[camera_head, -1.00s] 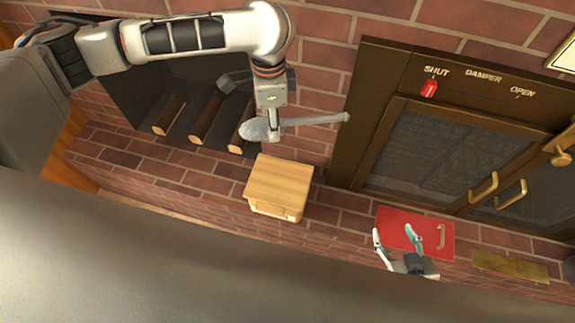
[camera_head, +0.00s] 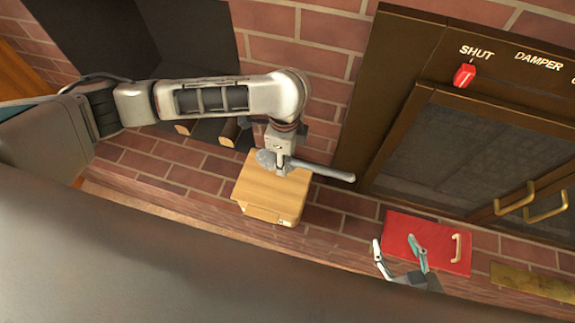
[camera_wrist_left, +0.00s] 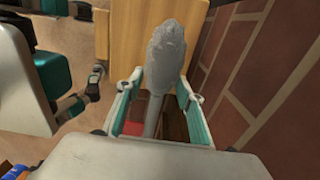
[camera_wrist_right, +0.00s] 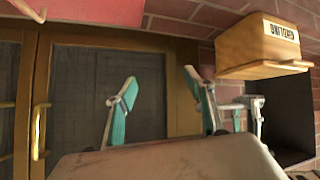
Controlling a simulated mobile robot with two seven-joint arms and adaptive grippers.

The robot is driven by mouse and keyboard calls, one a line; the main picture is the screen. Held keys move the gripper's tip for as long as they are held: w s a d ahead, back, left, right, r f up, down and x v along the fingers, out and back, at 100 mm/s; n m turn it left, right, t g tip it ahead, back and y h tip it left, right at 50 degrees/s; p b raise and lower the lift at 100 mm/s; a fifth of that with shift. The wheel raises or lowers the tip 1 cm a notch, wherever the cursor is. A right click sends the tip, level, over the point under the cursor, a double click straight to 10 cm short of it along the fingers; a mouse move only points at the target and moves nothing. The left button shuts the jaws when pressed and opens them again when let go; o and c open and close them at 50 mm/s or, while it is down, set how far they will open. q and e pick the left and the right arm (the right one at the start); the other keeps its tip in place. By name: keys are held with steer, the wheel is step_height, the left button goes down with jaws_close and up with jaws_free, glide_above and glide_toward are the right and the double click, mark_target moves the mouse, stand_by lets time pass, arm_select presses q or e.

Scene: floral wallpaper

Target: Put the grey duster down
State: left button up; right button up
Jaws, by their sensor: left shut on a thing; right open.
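The grey duster (camera_head: 325,171) has a fluffy grey head and a long grey handle. My left gripper (camera_head: 283,168) is shut on it, over the wooden box in the head view. In the left wrist view the duster's head (camera_wrist_left: 166,55) stands out beyond the fingers (camera_wrist_left: 158,112), with the wooden box behind it. Whether the duster touches the box I cannot tell. My right gripper (camera_head: 400,262) is open and empty in front of the red box; its parted fingers also show in the right wrist view (camera_wrist_right: 160,95).
The wooden box (camera_head: 262,192), labelled in the right wrist view (camera_wrist_right: 262,45), stands by the brick wall. A red box (camera_head: 425,240) with a handle is to its right. A brown-framed dark door (camera_head: 440,140) has brass handles and a red damper slider (camera_head: 464,75). Logs (camera_head: 229,132) lie in a dark recess.

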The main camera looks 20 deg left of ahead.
arm_select(q)
step_height(320, 180, down, 2)
steer(key=shift+f+b, duration=0.15)
steer(key=shift+b, duration=0.15)
arm_select(e)
steer(key=shift+a+f, duration=0.1)
steer(key=shift+a, duration=0.05)
arm_select(q)
steer(key=f+b, duration=0.1)
steer(key=f, duration=0.2)
steer(key=shift+s+f+b, duration=0.2)
steer(key=shift+f+b, duration=0.15)
steer(key=shift+w+f, duration=0.1)
steer(key=shift+f, duration=0.25)
steer(key=shift+w+r, duration=0.15)
steer(key=shift+r, duration=0.05)
arm_select(e)
steer(key=shift+w+a, duration=0.2)
steer(key=shift+a, duration=0.15)
arm_select(q)
steer(key=o, duration=1.3)
arm_select(e)
steer(key=shift+s+f, duration=0.3)
steer(key=shift+f, duration=0.05)
